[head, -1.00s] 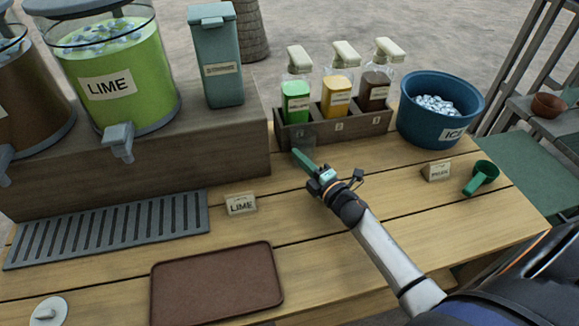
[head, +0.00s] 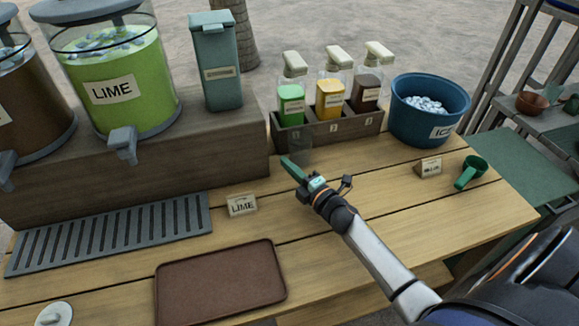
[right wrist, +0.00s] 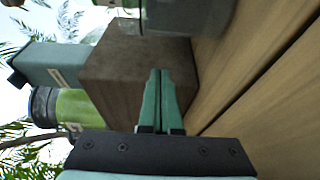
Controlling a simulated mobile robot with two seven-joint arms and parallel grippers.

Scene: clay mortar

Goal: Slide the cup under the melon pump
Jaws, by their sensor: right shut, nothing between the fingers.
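The melon pump (head: 291,101) is the green bottle with a cream pump head, in the left slot of the wooden rack (head: 345,127). A clear, faint cup (head: 301,150) stands on the table just in front of that slot. My right gripper (head: 288,165) is shut and empty, with its green fingers at the cup's near left side; I cannot tell if they touch it. In the right wrist view the shut fingers (right wrist: 160,75) point towards a blurred grey, see-through shape at the top edge. My left gripper is not in view.
Yellow (head: 330,97) and brown (head: 366,90) pump bottles share the rack. A blue ice bucket (head: 415,128) stands to its right. A lime sign (head: 242,205), brown tray (head: 220,284) and drip grate (head: 110,235) lie left of my arm. A green scoop (head: 470,173) lies right.

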